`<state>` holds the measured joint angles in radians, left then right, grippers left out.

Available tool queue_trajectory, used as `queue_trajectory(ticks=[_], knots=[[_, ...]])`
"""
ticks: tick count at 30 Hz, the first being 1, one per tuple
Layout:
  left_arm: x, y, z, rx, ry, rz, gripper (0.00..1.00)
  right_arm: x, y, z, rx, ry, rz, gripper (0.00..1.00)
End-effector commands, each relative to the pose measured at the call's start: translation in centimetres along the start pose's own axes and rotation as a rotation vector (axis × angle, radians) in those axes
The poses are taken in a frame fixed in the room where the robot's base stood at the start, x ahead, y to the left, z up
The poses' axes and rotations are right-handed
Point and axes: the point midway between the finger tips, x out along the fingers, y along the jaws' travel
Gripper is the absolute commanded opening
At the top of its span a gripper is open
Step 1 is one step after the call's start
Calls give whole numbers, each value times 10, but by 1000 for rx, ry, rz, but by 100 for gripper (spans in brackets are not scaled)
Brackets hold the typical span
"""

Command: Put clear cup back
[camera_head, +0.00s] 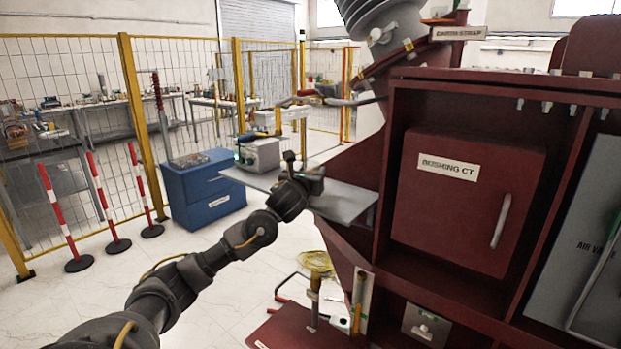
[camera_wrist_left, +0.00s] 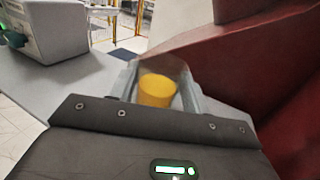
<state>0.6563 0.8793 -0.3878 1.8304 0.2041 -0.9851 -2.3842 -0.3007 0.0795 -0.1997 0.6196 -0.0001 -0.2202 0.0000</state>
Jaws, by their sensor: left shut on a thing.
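In the left wrist view, a clear cup (camera_wrist_left: 165,68) with something yellow in its lower part sits between the fingers of my left gripper (camera_wrist_left: 161,86). The gripper is shut on it. The cup looks close to the grey shelf, but I cannot tell whether it touches. In the head view, my left gripper (camera_head: 306,178) is at the grey shelf (camera_head: 346,202) beside the dark red cabinet. The cup cannot be made out there. My right gripper is not in view.
A grey instrument box (camera_head: 262,154) stands on the shelf's left end; it also shows in the wrist view (camera_wrist_left: 48,28). The red cabinet (camera_head: 465,200) bounds the right. A blue drawer unit (camera_head: 203,188) and striped posts (camera_head: 108,200) stand on the floor at left.

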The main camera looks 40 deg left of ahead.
Motion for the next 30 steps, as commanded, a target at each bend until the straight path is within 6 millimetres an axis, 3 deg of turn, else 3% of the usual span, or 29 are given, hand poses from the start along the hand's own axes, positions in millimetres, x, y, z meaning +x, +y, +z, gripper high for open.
queue_trajectory(ticks=[4,12,21,30], knots=[[-2,1,25,-2,-9,1,21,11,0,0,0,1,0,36],[-48,20,90,0,-7,1,21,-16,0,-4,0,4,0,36],[-109,45,117,8,-2,1,21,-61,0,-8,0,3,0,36],[-129,54,121,1,-2,0,21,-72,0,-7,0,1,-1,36]])
